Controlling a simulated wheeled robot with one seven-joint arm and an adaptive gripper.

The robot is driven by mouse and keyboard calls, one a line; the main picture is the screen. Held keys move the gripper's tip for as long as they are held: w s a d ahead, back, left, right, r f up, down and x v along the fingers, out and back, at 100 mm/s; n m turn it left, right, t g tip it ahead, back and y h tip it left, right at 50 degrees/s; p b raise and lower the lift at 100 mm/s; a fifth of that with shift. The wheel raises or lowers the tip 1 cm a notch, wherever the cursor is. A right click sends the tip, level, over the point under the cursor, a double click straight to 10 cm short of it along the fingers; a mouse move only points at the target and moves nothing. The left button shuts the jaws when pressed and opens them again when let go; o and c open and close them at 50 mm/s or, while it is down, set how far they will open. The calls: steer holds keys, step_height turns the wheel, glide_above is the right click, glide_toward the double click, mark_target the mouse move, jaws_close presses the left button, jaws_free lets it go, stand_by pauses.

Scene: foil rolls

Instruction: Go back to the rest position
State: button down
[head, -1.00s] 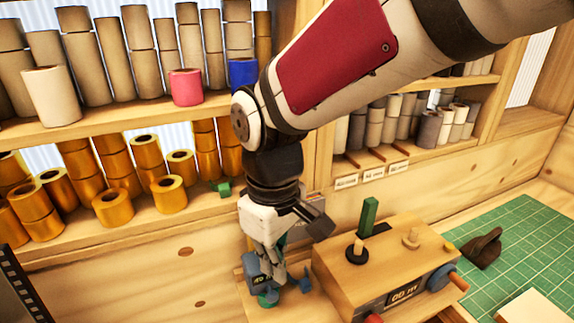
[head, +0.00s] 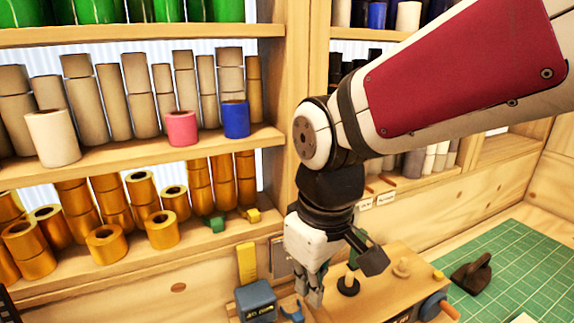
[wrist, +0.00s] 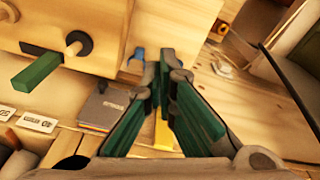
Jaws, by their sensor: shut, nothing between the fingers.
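My gripper (head: 312,298) hangs down from my arm in front of the shelves, to the right of a blue-grey labelled block (head: 256,301). Its fingers are shut and empty. In the wrist view, the green-padded fingers of my gripper (wrist: 163,62) meet at the tips with nothing between them. The gripper overlaps the left part of a wooden box (head: 400,268) in the head view; I cannot tell the exact gap. Golden foil rolls (head: 162,230) stand on the lower shelf, away from the gripper.
The box carries a black ring on a peg (head: 348,284) and a green upright block (wrist: 36,73). A yellow piece (head: 247,262) stands behind the blue-grey block. A green cutting mat (head: 520,250) with a dark tool (head: 472,274) lies at right. Shelves hold pink (head: 180,128) and blue (head: 236,119) rolls.

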steer(key=s+d+r+m+t, duration=0.2)
steer(key=d+m, duration=0.2)
steer(key=d, duration=0.4)
steer(key=s+d+r+m+t+b, duration=0.1)
steer(key=s+d+r+m+t, duration=0.1)
steer(key=d+m, duration=0.2)
steer(key=d, duration=0.3)
steer(key=shift+s+d+r+m+t+h+b, duration=0.3)
steer(key=shift+s+d+r+m, duration=0.05)
steer(key=shift+s+d+m, duration=0.05)
